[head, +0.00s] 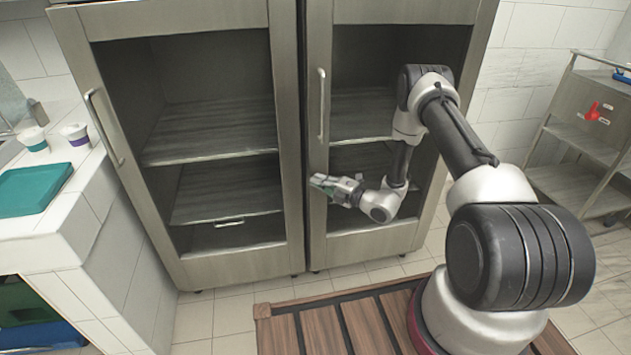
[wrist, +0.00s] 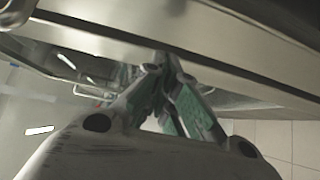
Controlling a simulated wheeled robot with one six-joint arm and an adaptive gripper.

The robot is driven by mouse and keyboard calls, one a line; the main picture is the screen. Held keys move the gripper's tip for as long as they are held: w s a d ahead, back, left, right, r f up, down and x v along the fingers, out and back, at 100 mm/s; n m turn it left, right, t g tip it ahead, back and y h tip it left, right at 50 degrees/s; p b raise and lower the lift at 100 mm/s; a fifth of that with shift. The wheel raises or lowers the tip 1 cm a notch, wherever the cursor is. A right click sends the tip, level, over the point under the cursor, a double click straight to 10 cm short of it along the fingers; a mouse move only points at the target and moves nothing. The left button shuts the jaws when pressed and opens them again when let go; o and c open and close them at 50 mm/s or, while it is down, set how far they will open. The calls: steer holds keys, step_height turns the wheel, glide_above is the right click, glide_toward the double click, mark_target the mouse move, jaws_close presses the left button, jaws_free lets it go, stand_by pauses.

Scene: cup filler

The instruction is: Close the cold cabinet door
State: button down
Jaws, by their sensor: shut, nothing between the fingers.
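The cold cabinet is a steel cabinet with two glass doors. Its left door (head: 287,130) and right door (head: 318,150) both look shut or nearly shut, with a narrow dark seam between them; I cannot tell whether a small gap is left. The left door has a bar handle (head: 103,127) at its left edge, and the right door has one (head: 321,104) near the seam. My gripper (head: 318,181) is shut and empty, at the right door's left frame below its handle. In the wrist view my fingertips (wrist: 170,62) are close to a steel frame (wrist: 190,60); contact is unclear.
A white tiled counter (head: 60,225) with a teal board (head: 35,188) and two small cups (head: 75,133) stands at the left. A steel cart (head: 580,140) stands at the right. A wooden slatted platform (head: 300,325) lies on the floor in front.

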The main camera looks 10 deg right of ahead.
steer(key=s+a+v, duration=0.1)
steer(key=v, duration=1)
steer(key=s+a+f+n+g+y, duration=0.25)
steer(key=s+n+g, duration=0.25)
steer(key=s+n, duration=0.4)
steer(key=s+r+n+g, duration=0.8)
steer(key=s+n+g, duration=0.15)
steer(key=n, duration=0.25)
steer(key=s+d+r+n+g+h, duration=0.1)
steer(key=s+d+r+n+h, duration=0.45)
steer(key=r+n, duration=0.35)
steer(key=s+d+r+n+g+h, duration=0.1)
steer(key=s+d+r+n+h, duration=0.4)
steer(key=r+n, duration=0.45)
steer(key=s+d+r+n+t+h, duration=0.2)
steer(key=r+t, duration=0.6)
steer(key=r, duration=0.7)
steer(key=s+n+h, duration=0.1)
steer(key=n+h, duration=0.1)
steer(key=n, duration=0.1)
steer(key=shift+s+d+r+n+h, duration=0.15)
steer(key=shift+r+n+h, duration=0.15)
steer(key=shift+r+n, duration=0.05)
